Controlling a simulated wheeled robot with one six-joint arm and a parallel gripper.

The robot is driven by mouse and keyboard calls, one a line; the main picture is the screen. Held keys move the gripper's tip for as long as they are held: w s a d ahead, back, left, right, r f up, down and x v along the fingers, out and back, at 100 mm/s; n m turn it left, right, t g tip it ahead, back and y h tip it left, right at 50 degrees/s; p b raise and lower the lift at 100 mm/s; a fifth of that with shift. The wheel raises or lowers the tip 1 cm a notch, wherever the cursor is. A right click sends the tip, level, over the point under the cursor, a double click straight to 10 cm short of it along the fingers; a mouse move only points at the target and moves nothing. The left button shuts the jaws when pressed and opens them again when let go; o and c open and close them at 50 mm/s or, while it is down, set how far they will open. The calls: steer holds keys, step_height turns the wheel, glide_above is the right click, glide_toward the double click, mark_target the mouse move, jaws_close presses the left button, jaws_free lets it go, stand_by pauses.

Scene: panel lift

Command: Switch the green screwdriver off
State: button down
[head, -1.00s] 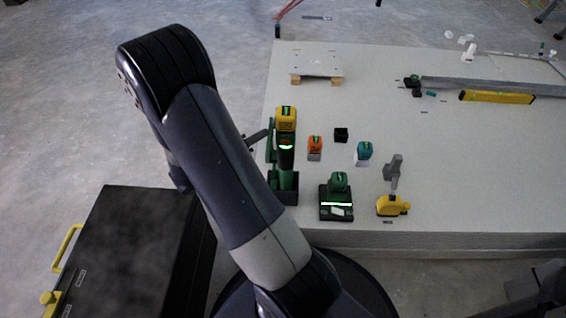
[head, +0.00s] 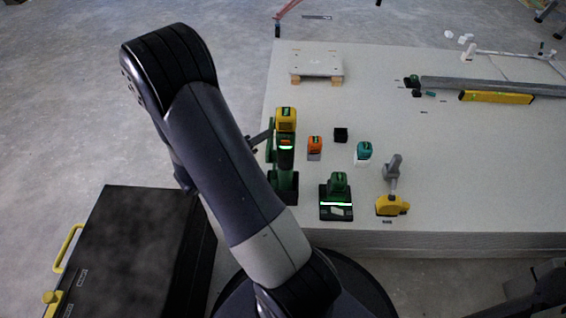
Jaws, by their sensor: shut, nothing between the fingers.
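The green screwdriver (head: 286,160) stands upright near the left edge of the pale panel stack. Its body is green and black, with a yellow block (head: 286,114) on top, a lit green strip, and a small orange-red mark just above the strip. My gripper (head: 268,133) shows only as a dark, slim tip that comes out from behind my arm. It looks shut and points at the screwdriver's upper left side. The tip is very close to the screwdriver; I cannot tell whether they touch. My arm hides the rest of the gripper.
On the panel stack (head: 460,190), a green battery on a black charger (head: 336,210), an orange battery (head: 314,144), a teal battery (head: 363,150), a black block (head: 341,134) and a yellow tape measure (head: 390,206) stand to the right. A black case (head: 130,240) lies at lower left.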

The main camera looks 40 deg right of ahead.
stand_by(0.3)
steer(key=shift+w+a+p, duration=0.3)
steer(key=shift+w+p, duration=0.05)
steer(key=w+a+p, duration=0.2)
steer(key=w+a, duration=0.2)
steer(key=shift+w, duration=0.25)
stand_by(0.4)
